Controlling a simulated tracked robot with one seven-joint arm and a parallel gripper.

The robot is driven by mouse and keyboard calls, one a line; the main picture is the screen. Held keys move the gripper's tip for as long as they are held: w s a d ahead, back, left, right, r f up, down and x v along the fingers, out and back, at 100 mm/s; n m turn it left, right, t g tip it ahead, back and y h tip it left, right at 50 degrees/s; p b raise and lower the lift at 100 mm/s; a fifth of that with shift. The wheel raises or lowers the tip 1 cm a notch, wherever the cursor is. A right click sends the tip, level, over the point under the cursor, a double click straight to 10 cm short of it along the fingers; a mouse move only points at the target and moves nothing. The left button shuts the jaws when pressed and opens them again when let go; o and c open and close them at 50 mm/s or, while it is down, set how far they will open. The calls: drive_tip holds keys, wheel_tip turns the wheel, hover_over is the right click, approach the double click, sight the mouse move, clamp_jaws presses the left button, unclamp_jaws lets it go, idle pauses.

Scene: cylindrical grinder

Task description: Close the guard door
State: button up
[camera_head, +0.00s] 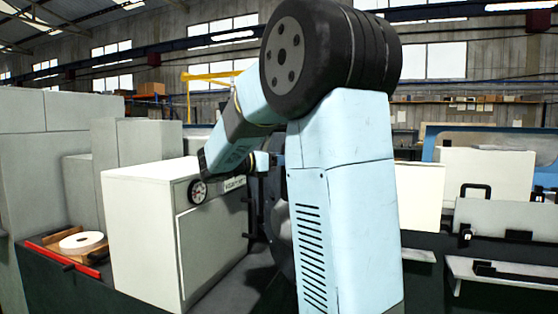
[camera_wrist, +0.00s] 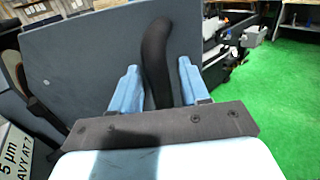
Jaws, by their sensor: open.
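In the wrist view, my gripper (camera_wrist: 158,72) is open. Its two light blue fingers stand on either side of a black curved handle (camera_wrist: 155,50), with a visible space between the handle and each finger. Behind the handle is a broad dark grey flat panel (camera_wrist: 85,50), which looks like the guard door. My arm also hides most of the guard door there.
The pale housing (camera_head: 140,235) carries a round dial (camera_head: 198,192). A printed label (camera_wrist: 15,150) is at lower left in the wrist view. A red-edged tray holds a white disc (camera_head: 82,242). Green floor (camera_wrist: 270,100) lies open at right in the wrist view.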

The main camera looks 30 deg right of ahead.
drive_tip(key=shift+d, duration=0.15)
clamp_jaws()
idle(0.4)
